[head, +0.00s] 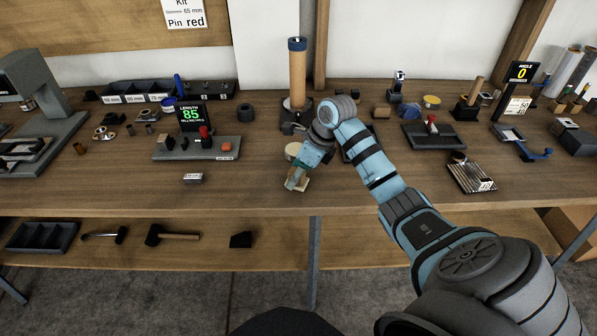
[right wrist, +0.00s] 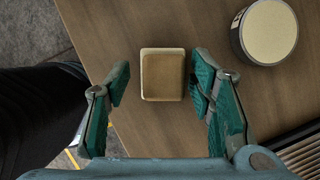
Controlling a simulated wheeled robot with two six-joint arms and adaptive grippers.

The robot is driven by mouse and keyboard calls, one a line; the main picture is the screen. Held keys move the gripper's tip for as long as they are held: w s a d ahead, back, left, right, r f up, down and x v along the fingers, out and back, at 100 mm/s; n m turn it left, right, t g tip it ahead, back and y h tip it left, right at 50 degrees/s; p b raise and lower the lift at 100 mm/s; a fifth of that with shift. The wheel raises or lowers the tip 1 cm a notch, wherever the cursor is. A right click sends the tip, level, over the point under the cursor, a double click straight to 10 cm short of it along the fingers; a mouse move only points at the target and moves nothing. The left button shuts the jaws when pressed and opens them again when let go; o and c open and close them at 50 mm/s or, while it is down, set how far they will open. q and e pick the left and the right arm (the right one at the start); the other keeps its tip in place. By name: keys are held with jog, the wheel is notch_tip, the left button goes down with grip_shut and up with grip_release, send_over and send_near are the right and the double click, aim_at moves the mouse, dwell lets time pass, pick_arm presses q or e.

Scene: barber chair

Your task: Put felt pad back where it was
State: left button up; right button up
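A small beige square pad with a pale rim, which looks like the felt pad (right wrist: 162,74), lies on the wooden bench top near its front edge. In the head view part of the pad (head: 301,185) shows under my right gripper (head: 296,178). In the right wrist view my right gripper (right wrist: 161,82) is open, with its green-lined fingers on either side of the pad. A gap shows between the pad and each finger. I cannot tell how high the fingertips are above the bench. My left gripper is not in view.
A dark round tin with a cream top (right wrist: 270,32) stands close by, behind the pad. A tall wooden cylinder (head: 298,75) stands behind my wrist. The bench front is mostly clear.

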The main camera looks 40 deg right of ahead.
jog(key=shift+r, duration=0.2)
jog(key=p+v, duration=0.2)
jog(key=v, duration=1)
